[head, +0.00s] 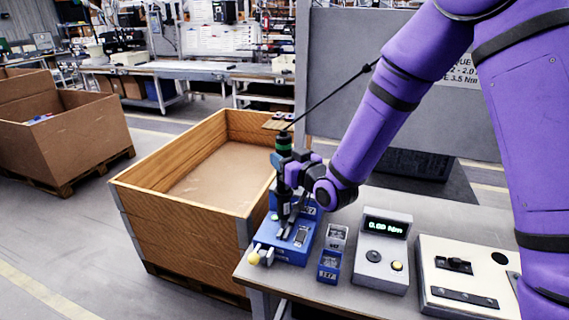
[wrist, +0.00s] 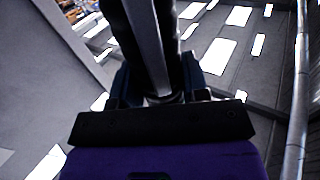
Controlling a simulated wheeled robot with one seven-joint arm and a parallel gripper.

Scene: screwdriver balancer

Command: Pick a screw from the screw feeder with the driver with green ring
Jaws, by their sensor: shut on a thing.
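The driver with the green ring (head: 284,142) hangs upright from a cable at the left end of the table in the head view. My gripper (head: 289,172) is shut on the driver. The driver stands over the blue screw feeder (head: 291,246), which has a yellow knob at its front left. The driver's tip is hidden by the gripper and the feeder, so I cannot tell whether it touches a screw. In the wrist view the dark driver body (wrist: 153,45) runs up between the fingers.
Right of the feeder stand a small blue bin unit (head: 331,260), a grey torque meter (head: 383,255) reading about 0.00 Nm and a cream fixture box (head: 465,277). A large wooden crate (head: 178,240) stands left of the table. A grey panel rises behind.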

